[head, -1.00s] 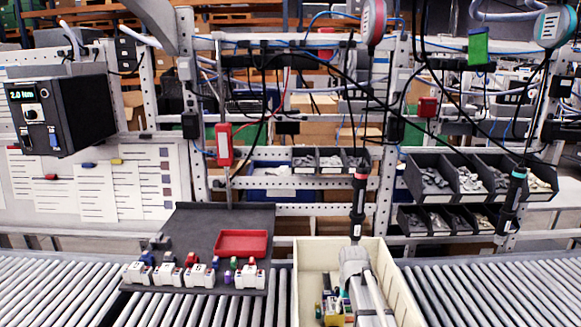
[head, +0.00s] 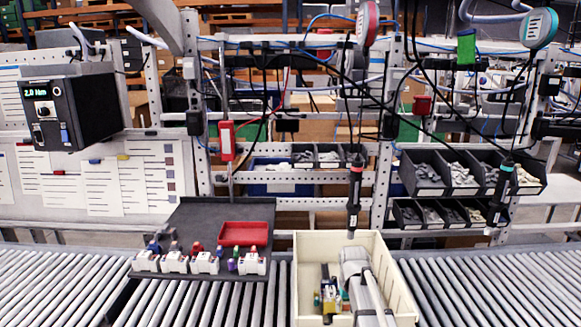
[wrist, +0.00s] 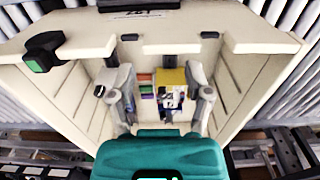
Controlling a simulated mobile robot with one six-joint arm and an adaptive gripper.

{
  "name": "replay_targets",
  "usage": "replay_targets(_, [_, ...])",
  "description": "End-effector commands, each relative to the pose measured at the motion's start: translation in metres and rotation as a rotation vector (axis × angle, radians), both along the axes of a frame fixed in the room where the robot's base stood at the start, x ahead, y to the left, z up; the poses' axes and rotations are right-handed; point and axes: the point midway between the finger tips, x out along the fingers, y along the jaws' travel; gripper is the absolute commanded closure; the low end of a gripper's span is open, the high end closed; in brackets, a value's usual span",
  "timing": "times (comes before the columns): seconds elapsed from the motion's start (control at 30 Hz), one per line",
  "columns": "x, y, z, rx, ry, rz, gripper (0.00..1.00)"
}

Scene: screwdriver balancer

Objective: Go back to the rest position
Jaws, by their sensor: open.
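My gripper (wrist: 154,88) shows in the wrist view with its two fingers spread apart over the inside of a cream bin (wrist: 246,42). A yellow part with dark and white pieces (wrist: 174,88) and small coloured pieces (wrist: 147,88) show between the fingers, lower in the bin; I cannot tell whether a finger touches them. In the head view my arm is over the right half of the same bin (head: 306,258), with the yellow and coloured parts (head: 328,295) to its left. A black screwdriver with a red ring (head: 354,200) hangs upright above the bin's back.
A dark tray (head: 205,220) with a red dish (head: 246,233) and several white fixtures (head: 203,262) lies left of the bin. Roller conveyors (head: 470,285) run on both sides. A second screwdriver (head: 501,190) hangs at right, near the parts bins (head: 430,172).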

Motion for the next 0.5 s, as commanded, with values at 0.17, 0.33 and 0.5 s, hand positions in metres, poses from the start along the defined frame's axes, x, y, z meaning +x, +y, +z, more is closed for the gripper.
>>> replay_targets(0.17, [-0.014,0.001,-0.007,0.0,0.0,0.0,0.35])
replay_targets(0.33, [-0.028,0.002,-0.015,0.0,0.0,-0.001,0.35])
replay_targets(0.5, [-0.049,0.003,-0.025,0.0,0.0,-0.002,0.35])
